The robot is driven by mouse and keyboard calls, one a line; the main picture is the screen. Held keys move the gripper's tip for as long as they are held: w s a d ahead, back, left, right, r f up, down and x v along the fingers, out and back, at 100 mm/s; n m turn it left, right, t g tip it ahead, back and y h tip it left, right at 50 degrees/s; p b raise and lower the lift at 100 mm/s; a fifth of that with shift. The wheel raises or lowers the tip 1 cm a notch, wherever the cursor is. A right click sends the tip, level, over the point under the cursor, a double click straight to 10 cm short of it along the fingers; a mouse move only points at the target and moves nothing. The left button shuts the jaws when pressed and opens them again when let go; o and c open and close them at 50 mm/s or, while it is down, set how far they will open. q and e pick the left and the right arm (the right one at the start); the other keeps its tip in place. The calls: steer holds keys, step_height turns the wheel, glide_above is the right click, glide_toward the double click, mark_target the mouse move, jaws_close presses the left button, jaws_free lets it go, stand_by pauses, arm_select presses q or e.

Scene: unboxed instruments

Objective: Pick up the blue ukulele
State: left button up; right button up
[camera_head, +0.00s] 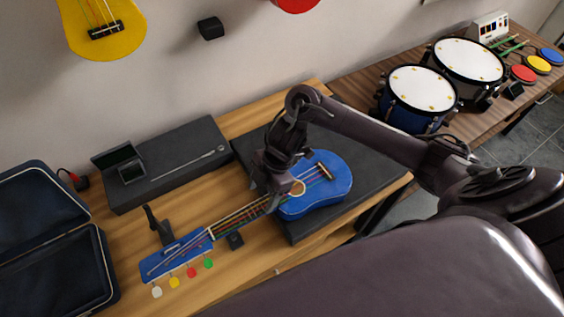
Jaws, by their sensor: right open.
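The blue ukulele (326,192) lies on the wooden table, its body on a flat black case and its neck pointing to the lower left. Its blue headstock (172,258) has white, yellow, red and green pegs. My right gripper (268,190) is over the ukulele where the neck meets the body, beside the sound hole. It is open. The dark wrist hides part of the body and upper neck, and I cannot tell whether the fingers touch the ukulele. My left gripper is not in view.
A black slab (165,163) with a small open box and a thin rod lies behind the neck. An open dark case (40,255) is at the left. Drums (417,92) stand on another table at the right. A yellow instrument (105,30) hangs on the wall.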

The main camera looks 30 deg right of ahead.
mark_target(258, 210)
steer(key=s+a+f, duration=0.2)
steer(key=f, duration=0.1)
steer(key=shift+a+p, duration=0.15)
steer(key=shift+p, duration=0.25)
steer(key=x, duration=0.2)
steer(key=shift+w+f, duration=0.2)
steer(key=shift+f, duration=0.2)
steer(key=shift+a+f, duration=0.2)
steer(key=shift+f, duration=0.15)
steer(key=c, duration=1.1)
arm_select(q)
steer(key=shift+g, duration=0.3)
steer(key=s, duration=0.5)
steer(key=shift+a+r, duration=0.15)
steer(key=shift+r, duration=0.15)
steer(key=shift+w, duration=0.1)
arm_select(e)
steer(key=shift+r, duration=0.15)
